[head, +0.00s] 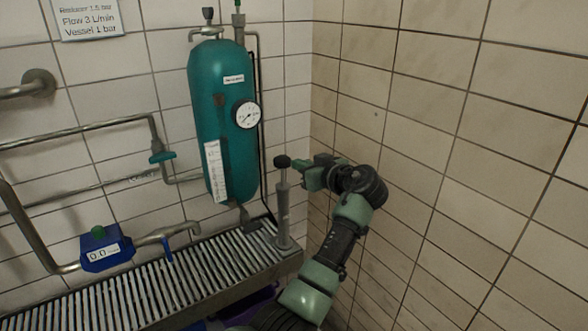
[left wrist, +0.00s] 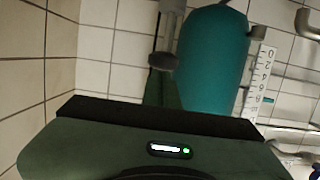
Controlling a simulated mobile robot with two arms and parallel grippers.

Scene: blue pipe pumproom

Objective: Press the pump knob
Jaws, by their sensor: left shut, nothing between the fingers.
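The pump is a slim grey upright cylinder (head: 283,215) standing on the right end of the slatted grating, with a dark round knob (head: 282,162) on top. My left gripper (head: 298,163) is shut and empty. It is level with the knob and close on its right in the head view; I cannot tell whether they touch. In the left wrist view the knob (left wrist: 163,61) shows just beyond my gripper's dark green fingers (left wrist: 160,90), with the grey pump (left wrist: 170,22) behind it. My right gripper is not in view.
A teal pressure vessel (head: 208,110) with a gauge (head: 248,115) stands behind the pump on the left. A slatted metal grating (head: 150,285), pipes (head: 75,138) and a blue meter reading 0.0 (head: 104,249) are at left. A tiled wall (head: 450,150) bounds the right.

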